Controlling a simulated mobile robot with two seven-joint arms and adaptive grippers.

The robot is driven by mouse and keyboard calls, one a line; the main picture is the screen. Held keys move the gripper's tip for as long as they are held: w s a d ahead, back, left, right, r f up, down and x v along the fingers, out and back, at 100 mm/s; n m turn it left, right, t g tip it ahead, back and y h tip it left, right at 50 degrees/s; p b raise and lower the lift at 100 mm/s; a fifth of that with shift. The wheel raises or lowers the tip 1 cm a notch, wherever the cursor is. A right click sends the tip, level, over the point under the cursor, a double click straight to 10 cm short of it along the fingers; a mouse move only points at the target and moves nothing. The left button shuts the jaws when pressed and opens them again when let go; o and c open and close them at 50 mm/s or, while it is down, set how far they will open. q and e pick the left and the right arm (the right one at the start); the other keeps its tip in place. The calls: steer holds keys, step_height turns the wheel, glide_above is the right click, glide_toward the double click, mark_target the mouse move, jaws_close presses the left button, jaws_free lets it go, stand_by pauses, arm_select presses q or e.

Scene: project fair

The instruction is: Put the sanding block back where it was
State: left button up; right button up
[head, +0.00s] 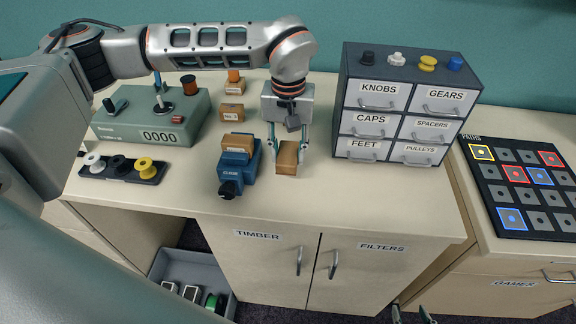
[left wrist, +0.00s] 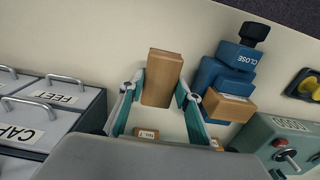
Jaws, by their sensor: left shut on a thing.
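My left gripper (head: 287,150) points down over the table, right of the blue vise, and is shut on a plain brown block (head: 287,158). In the left wrist view the same block (left wrist: 162,75) sits between the two teal fingers. No label shows on it; I take it for the sanding block. I cannot tell whether it touches the table. Another wooden block (head: 239,143) sits in the blue vise (head: 229,175). My right gripper (head: 411,315) barely shows at the bottom edge, fingertips apart.
A grey drawer cabinet (head: 402,105) stands close right of the left gripper. A green counter box (head: 155,115) and a tray of knobs (head: 122,168) are at left. A dark game board (head: 520,185) lies far right. The table front (head: 330,200) is clear.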

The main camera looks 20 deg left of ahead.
mark_target(288, 177)
arm_select(q)
step_height(288, 177, down, 5)
steer(key=shift+f, duration=0.25)
stand_by(0.3)
steer(key=shift+f, duration=0.2)
steer(key=o, duration=1)
steer(key=shift+c, duration=0.2)
steer(key=shift+r, duration=0.15)
step_height(288, 177, up, 12)
steer(key=shift+r+b, duration=0.1)
steer(key=shift+b, duration=0.2)
